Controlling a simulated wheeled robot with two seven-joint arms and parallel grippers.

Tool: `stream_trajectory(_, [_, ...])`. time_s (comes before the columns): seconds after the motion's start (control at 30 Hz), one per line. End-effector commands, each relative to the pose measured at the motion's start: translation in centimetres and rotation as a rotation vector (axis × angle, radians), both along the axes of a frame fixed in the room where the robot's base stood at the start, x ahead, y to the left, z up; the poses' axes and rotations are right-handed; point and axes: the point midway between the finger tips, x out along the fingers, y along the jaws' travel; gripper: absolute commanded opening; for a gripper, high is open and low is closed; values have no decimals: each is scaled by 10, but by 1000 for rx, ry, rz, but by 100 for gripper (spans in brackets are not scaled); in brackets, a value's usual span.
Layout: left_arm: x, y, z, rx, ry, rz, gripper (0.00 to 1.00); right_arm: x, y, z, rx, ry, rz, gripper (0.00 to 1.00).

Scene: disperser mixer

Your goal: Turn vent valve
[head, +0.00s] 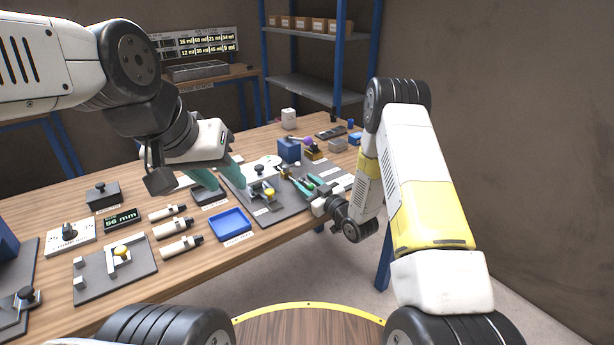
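I cannot tell for sure which part is the vent valve. A fixture with a yellow knob (269,194) stands on a dark grey plate (272,215) near the table's front right. A white part with a dark knob (259,168) sits just behind it. My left gripper (222,183) points down left of this fixture, its two teal fingers apart with no object seen between them. My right gripper (303,186) reaches in from the right, low over the plate's right side. Its teal fingers look spread, and whether they touch anything is too small to tell.
A blue tray (231,225), several white cylinders (179,248) and a second yellow-knob fixture (121,251) lie left of the plate. A blue block (289,150) and small parts stand at the back right.

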Motion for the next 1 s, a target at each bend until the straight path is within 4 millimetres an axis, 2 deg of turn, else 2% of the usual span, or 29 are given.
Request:
stream_trajectory(0.07, [0,0,0,0,0,0,36,0,0,0,0,0,0,38])
stream_trajectory(0.2, [0,0,0,0,0,0,36,0,0,0,0,0,0,11])
stream_trajectory(0.27, [0,0,0,0,0,0,36,0,0,0,0,0,0,0])
stream_trajectory(0.67, [0,0,0,0,0,0,36,-1,1,0,1,2,-63,0])
stream_trajectory(1.0, [0,0,0,0,0,0,36,-5,7,-1,0,2,-284,0])
